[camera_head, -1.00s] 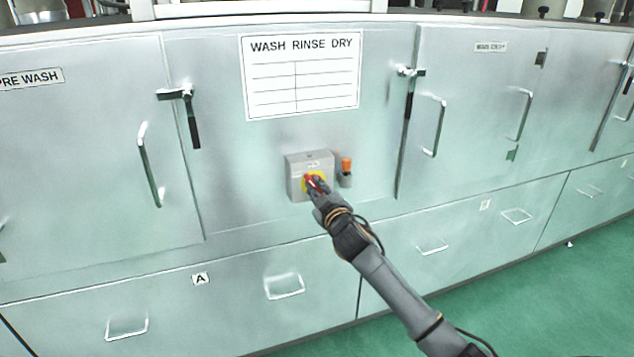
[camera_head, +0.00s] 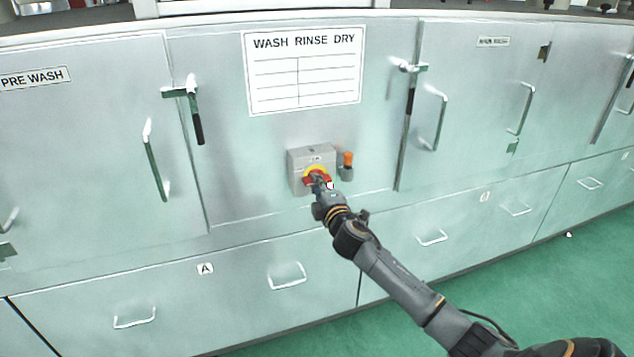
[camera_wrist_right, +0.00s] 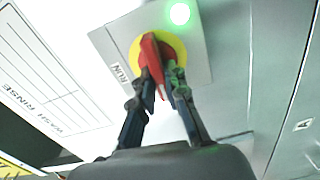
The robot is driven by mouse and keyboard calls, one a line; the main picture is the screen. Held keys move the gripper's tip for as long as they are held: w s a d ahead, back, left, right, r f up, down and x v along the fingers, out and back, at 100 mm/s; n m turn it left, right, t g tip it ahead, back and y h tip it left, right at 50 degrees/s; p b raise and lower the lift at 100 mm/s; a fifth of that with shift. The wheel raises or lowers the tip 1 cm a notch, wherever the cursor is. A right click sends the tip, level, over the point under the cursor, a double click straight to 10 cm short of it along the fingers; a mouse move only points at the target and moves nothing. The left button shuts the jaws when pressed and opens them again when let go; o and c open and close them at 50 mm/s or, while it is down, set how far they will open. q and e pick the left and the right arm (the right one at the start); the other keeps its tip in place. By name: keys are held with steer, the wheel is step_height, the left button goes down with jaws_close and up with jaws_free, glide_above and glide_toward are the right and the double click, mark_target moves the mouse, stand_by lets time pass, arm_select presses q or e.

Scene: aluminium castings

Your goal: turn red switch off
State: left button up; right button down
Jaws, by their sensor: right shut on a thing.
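The red switch handle (camera_head: 309,181) sits on a yellow disc (camera_head: 315,169) on the front of a grey switch box (camera_head: 298,158). In the head view the handle lies roughly crosswise, partly hidden by my right gripper (camera_head: 320,185). In the right wrist view the red handle (camera_wrist_right: 151,58) stands between the fingers of my right gripper (camera_wrist_right: 159,82), which is shut on it. The yellow disc (camera_wrist_right: 172,45) shows behind it. A label reading RUN (camera_wrist_right: 121,75) is beside the disc. A green light (camera_wrist_right: 180,13) glows on the box. My left gripper is not in view.
An orange-topped part (camera_head: 347,159) is mounted just right of the box. A WASH RINSE DRY sign (camera_head: 303,72) is above. Door latches (camera_head: 194,112) and handles (camera_head: 440,120) protrude from the metal cabinet on both sides. Green floor (camera_head: 540,290) is free at lower right.

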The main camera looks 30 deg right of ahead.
steer(key=shift+f+n, duration=0.15)
steer(key=shift+n, duration=0.35)
steer(key=c, duration=1.4)
jaws_free()
steer(key=shift+o, duration=0.2)
steer(key=v, duration=1.2)
